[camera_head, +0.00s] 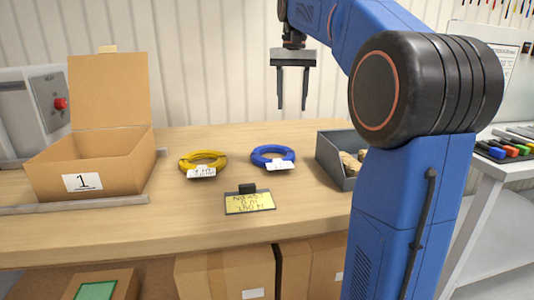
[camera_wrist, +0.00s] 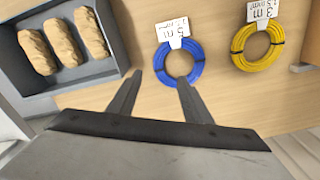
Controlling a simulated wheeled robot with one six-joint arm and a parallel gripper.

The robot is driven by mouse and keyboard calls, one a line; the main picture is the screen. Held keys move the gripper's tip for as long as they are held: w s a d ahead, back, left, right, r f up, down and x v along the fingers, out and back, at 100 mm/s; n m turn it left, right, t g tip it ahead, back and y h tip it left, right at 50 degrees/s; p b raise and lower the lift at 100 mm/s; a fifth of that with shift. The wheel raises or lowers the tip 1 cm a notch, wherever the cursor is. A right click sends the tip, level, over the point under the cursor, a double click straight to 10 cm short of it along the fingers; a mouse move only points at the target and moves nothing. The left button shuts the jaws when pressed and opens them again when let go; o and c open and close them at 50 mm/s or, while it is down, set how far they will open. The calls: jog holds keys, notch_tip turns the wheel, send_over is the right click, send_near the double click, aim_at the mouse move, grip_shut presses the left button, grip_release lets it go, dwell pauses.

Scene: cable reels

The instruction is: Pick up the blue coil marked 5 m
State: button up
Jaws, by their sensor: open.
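The blue coil (camera_head: 273,156) lies flat on the wooden bench, near its middle, with a white tag at its front. In the wrist view the blue coil (camera_wrist: 179,63) shows its tag (camera_wrist: 172,30) reading 5 m. My gripper (camera_head: 292,108) hangs above the bench over the coil's area, jaws pointing down, open and empty. In the wrist view the two fingers of my gripper (camera_wrist: 158,78) are spread apart below and around the near side of the coil's image. The gripper is well above the coil and does not touch it.
A yellow coil (camera_head: 203,162) tagged 3 m lies left of the blue one. A grey tray (camera_head: 332,165) with several tan items stands right. An open cardboard box (camera_head: 110,180) marked 1 stands left.

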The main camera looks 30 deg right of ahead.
send_over(291, 154)
jog(key=f, duration=1.1)
jog(key=shift+a+f, duration=0.25)
jog(key=shift+f, duration=0.05)
jog(key=shift+d+f, duration=0.15)
jog(key=shift+f, duration=1.25)
jog(key=shift+d+f, duration=0.15)
jog(key=shift+f, duration=1.2)
jog(key=shift+c, duration=0.3)
grip_shut()
